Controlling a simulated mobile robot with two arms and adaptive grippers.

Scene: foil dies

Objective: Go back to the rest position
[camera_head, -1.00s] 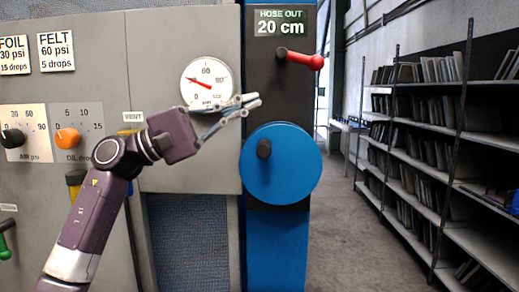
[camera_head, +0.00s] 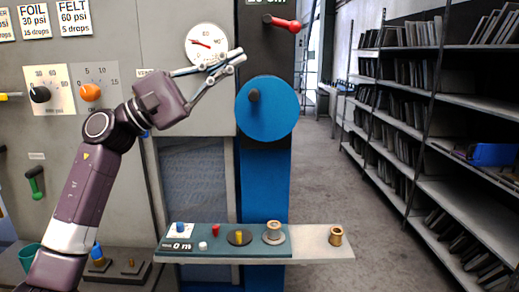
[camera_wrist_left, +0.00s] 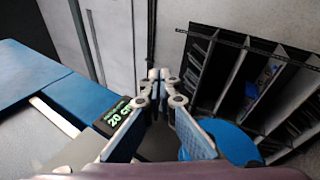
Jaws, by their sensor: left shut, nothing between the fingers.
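My left gripper (camera_head: 240,54) is raised in front of the grey panel, just right of and slightly below the round pressure gauge (camera_head: 206,43). Its fingers are together with nothing between them. In the left wrist view the gripper (camera_wrist_left: 160,74) also shows its fingertips meeting. In the head view the blue wheel (camera_head: 268,112) with its dark knob lies just below and right of the fingertips; the gripper appears clear of it. My right gripper is in neither view.
A red-handled lever (camera_head: 286,24) is on the dark column above the wheel. A shelf (camera_head: 318,246) with several small parts juts out below. An orange knob (camera_head: 90,92) is on the left panel. Open floor (camera_head: 335,190) lies right, before tall racks (camera_head: 432,140).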

